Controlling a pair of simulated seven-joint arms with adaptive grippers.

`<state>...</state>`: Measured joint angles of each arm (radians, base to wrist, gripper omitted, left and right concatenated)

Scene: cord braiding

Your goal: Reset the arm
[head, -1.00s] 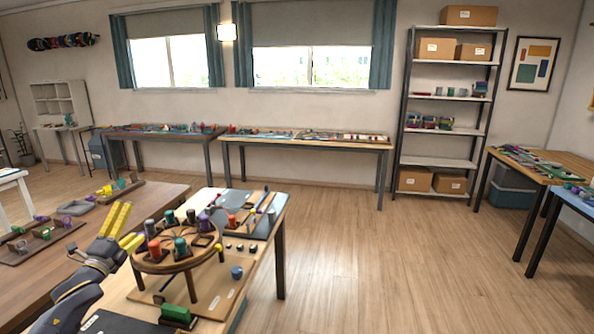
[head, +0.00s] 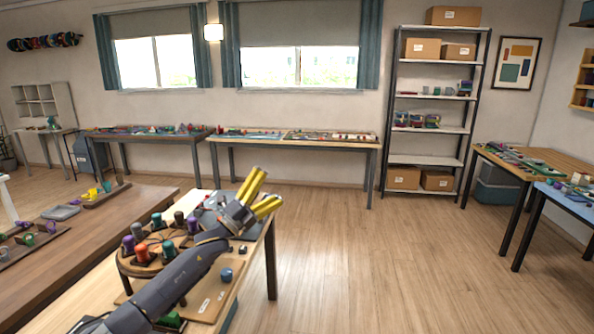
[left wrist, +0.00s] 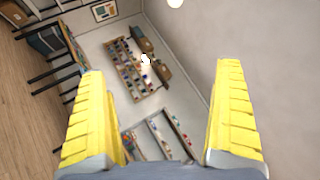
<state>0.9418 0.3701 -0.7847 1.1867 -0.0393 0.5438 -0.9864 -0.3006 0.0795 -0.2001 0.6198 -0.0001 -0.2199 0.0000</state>
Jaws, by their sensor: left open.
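My left gripper (head: 262,193) has yellow fingers and is raised over the right side of the near table in the head view. Its fingers are apart and nothing is between them. The left wrist view shows both yellow fingers (left wrist: 158,118) spread wide, with only the far room behind them. A round wooden braiding stand (head: 128,268) with several coloured bobbins stands on the near table, partly hidden behind my left arm. My right gripper is not in view.
The near light-wood table (head: 85,290) bears the stand and small parts. A brown table (head: 60,262) with cups and trays is at the left. A metal shelf (head: 425,160) stands at the back. The floor (head: 350,260) on the right is clear.

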